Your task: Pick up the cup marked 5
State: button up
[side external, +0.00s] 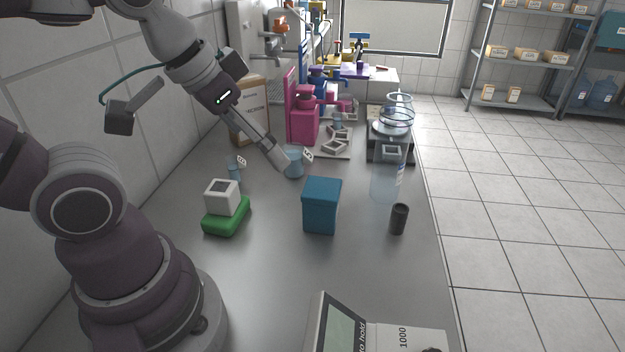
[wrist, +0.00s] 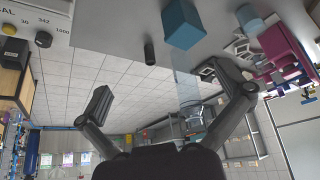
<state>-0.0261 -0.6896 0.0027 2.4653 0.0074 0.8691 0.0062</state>
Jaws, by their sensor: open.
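Two small translucent blue cups stand towards the back left of the grey bench in the side view. One cup (side external: 293,162) is beside my gripper's tip, with a small white tag at its right. The other cup (side external: 234,173) is further left, behind the white cube, also with a tag. The tag numbers are too small to read surely, so I cannot tell which cup is marked 5. My gripper (side external: 281,161) points down at the nearer cup, overlapping its left edge; contact is unclear. In the wrist view my gripper (wrist: 168,85) has its fingers spread, with nothing between them.
A blue box (side external: 321,206) stands in front of the nearer cup. A white cube (side external: 222,197) sits on a green block (side external: 226,216). A dark cup (side external: 399,219) and a clear cylinder (side external: 387,175) are at right. A pink apparatus (side external: 302,115) stands behind.

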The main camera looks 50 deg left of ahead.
jog(key=w+a+n, duration=0.1)
jog(key=w+a, duration=0.3)
jog(key=w, duration=0.3)
jog(key=n+y, duration=0.2)
jog(key=n, duration=0.1)
send_near(301, 153)
jog(key=a+f, duration=0.1)
jog(key=shift+t, duration=0.3)
jog(key=x, duration=0.5)
jog(key=shift+w+a+f, duration=0.1)
jog(key=shift+w+a, duration=0.15)
jog(key=shift+w, duration=0.05)
jog(key=x, duration=0.6)
jog(key=shift+s+a, duration=0.1)
jog(key=shift+a, duration=0.05)
jog(key=c, duration=1.2)
jog(key=shift+c, duration=0.2)
